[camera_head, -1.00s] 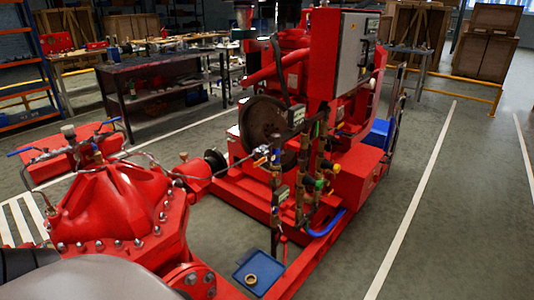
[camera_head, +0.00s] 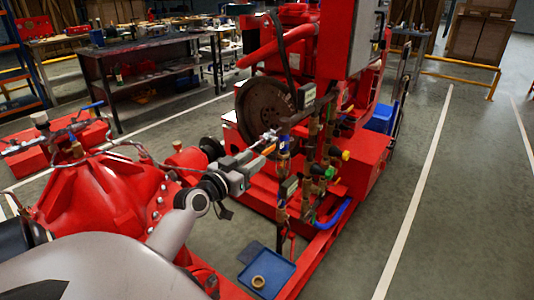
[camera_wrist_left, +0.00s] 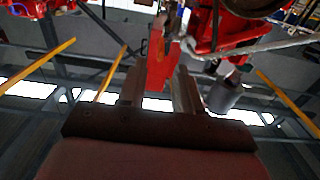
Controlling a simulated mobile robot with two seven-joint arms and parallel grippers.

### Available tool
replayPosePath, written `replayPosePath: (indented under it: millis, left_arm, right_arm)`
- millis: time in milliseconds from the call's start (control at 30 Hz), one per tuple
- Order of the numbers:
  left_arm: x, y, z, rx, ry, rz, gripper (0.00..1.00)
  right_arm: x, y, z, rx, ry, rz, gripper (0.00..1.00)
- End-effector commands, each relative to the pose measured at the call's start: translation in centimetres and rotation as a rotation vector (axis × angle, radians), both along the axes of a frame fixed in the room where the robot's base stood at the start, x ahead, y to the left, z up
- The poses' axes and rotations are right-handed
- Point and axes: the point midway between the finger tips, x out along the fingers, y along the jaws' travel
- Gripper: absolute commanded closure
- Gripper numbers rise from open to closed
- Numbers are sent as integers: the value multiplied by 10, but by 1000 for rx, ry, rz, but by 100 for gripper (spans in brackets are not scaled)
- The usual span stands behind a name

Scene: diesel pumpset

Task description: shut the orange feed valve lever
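The feed valve lever shows as a small orange piece (camera_head: 268,149) on the pipework in the head view, right at the tip of my left gripper (camera_head: 258,160). In the left wrist view an orange-red bar (camera_wrist_left: 157,62) stands upright in line with the gap of my left gripper (camera_wrist_left: 160,88). The two fingers are apart on either side of the gap, and I cannot tell whether either touches the bar. The valve body is partly hidden behind the gripper and pipes. My right gripper is not in view.
A red pump casing (camera_head: 105,195) stands at left, close to my left arm. Vertical pipes with coloured valve handles (camera_head: 318,170) stand just right of the gripper. A blue tray (camera_head: 284,271) with a brass ring (camera_head: 259,282) lies below. Open floor (camera_head: 440,220) is at right.

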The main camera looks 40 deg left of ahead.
Motion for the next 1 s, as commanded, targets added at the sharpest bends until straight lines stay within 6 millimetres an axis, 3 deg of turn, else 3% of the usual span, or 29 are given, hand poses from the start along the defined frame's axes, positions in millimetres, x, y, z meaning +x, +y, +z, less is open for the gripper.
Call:
replayPosePath:
  millis: [600,1000]
  left_arm:
    - [63,8,2,-2,-3,1,66]
    - [70,8,1,-1,-2,0,66]
  right_arm:
    - [1,-2,1,-5,-5,1,57]
    - [1,-3,0,-6,-3,0,57]
